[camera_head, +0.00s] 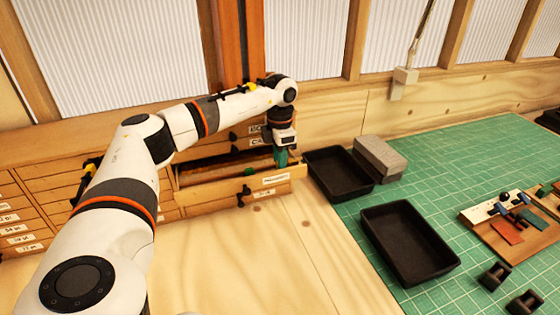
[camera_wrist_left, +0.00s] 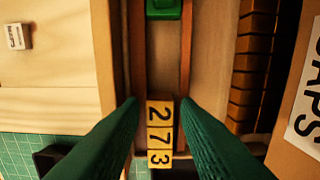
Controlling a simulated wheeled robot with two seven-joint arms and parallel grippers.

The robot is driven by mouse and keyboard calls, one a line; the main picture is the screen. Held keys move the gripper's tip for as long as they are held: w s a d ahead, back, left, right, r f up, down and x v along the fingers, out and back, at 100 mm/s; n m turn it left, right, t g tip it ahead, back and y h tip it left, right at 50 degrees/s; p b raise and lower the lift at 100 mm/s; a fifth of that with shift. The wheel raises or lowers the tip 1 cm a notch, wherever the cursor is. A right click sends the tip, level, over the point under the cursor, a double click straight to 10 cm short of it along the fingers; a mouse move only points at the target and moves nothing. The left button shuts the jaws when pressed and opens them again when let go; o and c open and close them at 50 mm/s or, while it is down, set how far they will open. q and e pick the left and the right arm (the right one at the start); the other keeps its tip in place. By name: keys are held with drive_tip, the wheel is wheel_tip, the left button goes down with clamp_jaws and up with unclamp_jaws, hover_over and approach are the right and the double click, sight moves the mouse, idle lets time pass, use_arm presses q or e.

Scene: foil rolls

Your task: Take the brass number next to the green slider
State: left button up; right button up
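A drawer (camera_head: 225,187) of the wooden cabinet stands open under my left gripper (camera_head: 281,157). In the left wrist view, a row of brass number tiles (camera_wrist_left: 159,134) reading 2, 7, 3 lies in a narrow wooden channel in the drawer. The green slider (camera_wrist_left: 163,9) sits in the same channel, apart from the tiles, with the 2 nearest to it. My left gripper's green fingers (camera_wrist_left: 160,104) are open, one on each side of the tile row, with nothing clearly held. Whether they touch the tiles I cannot tell. My right gripper is not in view.
Two black trays (camera_head: 408,243) (camera_head: 338,173) and a grey block (camera_head: 380,158) lie on the green cutting mat (camera_head: 460,160). A wooden board (camera_head: 512,228) with small parts is at the right. The bare wooden bench in front of the drawer is clear.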

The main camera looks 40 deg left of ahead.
use_arm(q)
drive_tip(key=shift+f, duration=0.4)
clamp_jaws()
drive_tip(key=shift+r, duration=0.1)
